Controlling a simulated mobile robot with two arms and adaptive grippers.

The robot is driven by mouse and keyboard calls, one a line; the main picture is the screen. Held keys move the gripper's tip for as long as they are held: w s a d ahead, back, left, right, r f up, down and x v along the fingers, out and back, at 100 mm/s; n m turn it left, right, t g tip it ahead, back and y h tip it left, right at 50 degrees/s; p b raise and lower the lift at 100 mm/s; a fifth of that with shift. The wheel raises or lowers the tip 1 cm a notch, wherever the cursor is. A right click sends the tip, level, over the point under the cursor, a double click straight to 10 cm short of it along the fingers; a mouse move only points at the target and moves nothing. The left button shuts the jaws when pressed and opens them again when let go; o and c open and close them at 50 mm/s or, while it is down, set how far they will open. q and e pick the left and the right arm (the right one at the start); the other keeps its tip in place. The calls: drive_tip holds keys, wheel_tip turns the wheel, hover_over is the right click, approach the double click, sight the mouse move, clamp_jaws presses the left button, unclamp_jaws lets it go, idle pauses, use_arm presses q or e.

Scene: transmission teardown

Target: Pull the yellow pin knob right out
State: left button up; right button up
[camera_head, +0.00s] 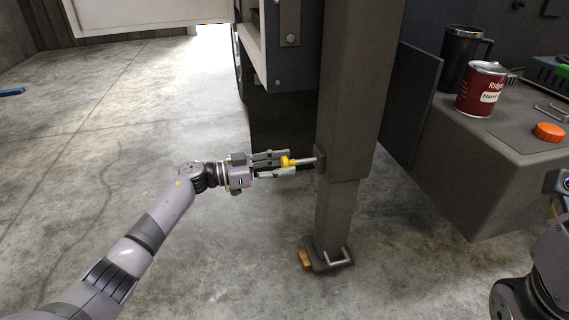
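The yellow pin knob (287,161) sits on a short grey rod. The rod runs right to a small bracket on the side of the thick grey post (352,90). My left gripper (289,162) comes in from the left, level with the knob. One finger lies above the knob and one below it, and the knob is between their tips. I cannot tell whether the fingers press on it. The rod shows between knob and post, and its far end is hidden in the bracket. My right arm shows at the right edge, but its fingers are not visible.
The post's narrower lower leg stands on a foot plate with a handle (338,257) and an orange-brown block (305,259). A grey bench (490,185) at right holds a red can (481,90), a dark mug (462,60) and an orange cap (549,132).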

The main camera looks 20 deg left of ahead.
use_arm(q)
drive_tip(key=o, duration=0.3)
drive_tip(key=shift+d, duration=0.1)
drive_tip(key=v, duration=1.2)
